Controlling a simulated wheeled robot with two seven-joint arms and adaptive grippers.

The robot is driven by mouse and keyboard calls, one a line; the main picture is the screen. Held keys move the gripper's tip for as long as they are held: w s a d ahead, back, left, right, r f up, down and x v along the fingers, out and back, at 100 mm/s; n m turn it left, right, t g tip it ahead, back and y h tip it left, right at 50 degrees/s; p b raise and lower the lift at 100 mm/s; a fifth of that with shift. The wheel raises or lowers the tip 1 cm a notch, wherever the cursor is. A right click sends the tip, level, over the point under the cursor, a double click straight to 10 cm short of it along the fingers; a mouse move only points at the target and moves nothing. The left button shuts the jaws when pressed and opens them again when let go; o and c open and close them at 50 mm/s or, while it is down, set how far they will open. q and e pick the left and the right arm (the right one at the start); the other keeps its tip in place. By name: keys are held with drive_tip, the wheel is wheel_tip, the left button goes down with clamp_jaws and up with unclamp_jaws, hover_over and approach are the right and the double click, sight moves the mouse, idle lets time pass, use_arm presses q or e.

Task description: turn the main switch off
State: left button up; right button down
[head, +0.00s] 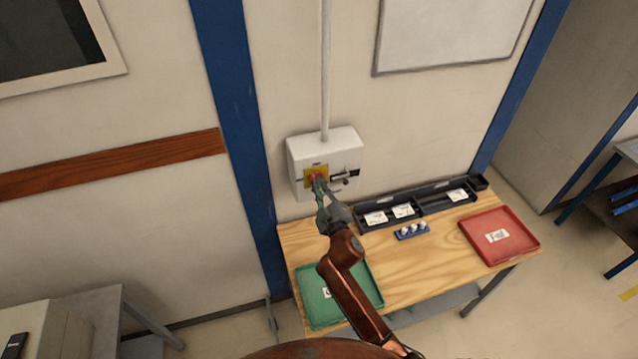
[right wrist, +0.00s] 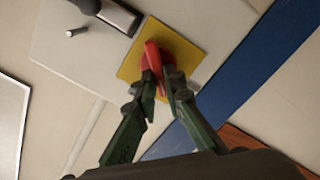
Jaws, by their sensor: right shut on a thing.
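The main switch is a red handle on a yellow plate on the front of a white wall box (head: 297,180). The red handle (right wrist: 152,60) and the yellow plate (right wrist: 187,55) show large in the right wrist view. In the head view the handle (head: 317,176) is small and partly covered by my gripper. My right gripper (right wrist: 158,80) is shut on the red handle, one green finger on each side of it. It also shows in the head view (head: 319,184), reaching up from the bench side. My left gripper is not in view.
A black and metal latch (head: 345,177) sits on the box right of the switch. Below is a wooden bench (head: 420,270) with a green tray (head: 312,309), a red tray (head: 515,232), a black organiser (head: 430,207) and a small blue rack (head: 412,232). A conduit (head: 326,70) rises above the box.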

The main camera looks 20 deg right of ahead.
drive_tip(key=shift+a+f+n+p, duration=0.1)
drive_tip(key=shift+n+p, duration=0.1)
drive_tip(key=shift+n, duration=1.15)
drive_tip(key=shift+f+n+p, duration=0.15)
drive_tip(key=shift+n+p, duration=0.1)
drive_tip(key=shift+n, duration=1.15)
drive_tip(key=shift+a+f+n+p, duration=0.1)
drive_tip(key=shift+n+p, duration=0.1)
drive_tip(key=shift+n, duration=1.15)
drive_tip(key=c, duration=2)
unclamp_jaws()
drive_tip(key=s, duration=1.2)
drive_tip(key=shift+d, duration=0.25)
